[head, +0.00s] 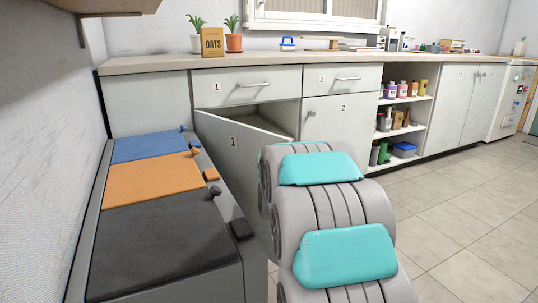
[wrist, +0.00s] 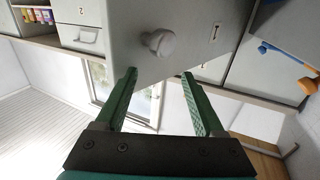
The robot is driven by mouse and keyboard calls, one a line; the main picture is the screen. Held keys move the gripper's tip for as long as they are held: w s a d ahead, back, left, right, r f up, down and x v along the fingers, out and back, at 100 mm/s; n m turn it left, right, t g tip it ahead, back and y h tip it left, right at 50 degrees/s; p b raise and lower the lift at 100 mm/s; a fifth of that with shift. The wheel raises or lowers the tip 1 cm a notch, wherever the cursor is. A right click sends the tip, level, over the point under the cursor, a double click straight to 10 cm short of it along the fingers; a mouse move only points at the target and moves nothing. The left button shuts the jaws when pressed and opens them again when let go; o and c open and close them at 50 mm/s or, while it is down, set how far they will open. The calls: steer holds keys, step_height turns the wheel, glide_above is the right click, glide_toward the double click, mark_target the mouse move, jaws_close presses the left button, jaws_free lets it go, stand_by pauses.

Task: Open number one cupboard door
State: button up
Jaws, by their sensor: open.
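The number one cupboard door (head: 228,150) is light grey and stands partly open, swung outward from the cabinet below drawer 1. A dark gap into the cupboard shows above its top edge. In the tilted wrist view, the door (wrist: 120,25) fills the upper middle, with its round pale knob (wrist: 158,43) and a label beside it. My gripper (wrist: 159,72) is open and empty. Its two green fingers point at the door, and the knob lies just beyond and between the fingertips, apart from them. In the head view my arm hides the gripper and knob.
A unit with blue, orange and black lids (head: 150,185) stands close at left. Drawer 1 (head: 245,86) is shut above the door. The number two door (head: 340,120) is shut at right, beside open shelves (head: 405,115). Tiled floor (head: 450,215) is clear at right.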

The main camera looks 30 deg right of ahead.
steer(key=d+r+b+v, duration=0.1)
steer(key=b+v, duration=0.3)
steer(key=v, duration=0.8)
steer(key=shift+s, duration=0.65)
steer(key=shift+a, duration=0.15)
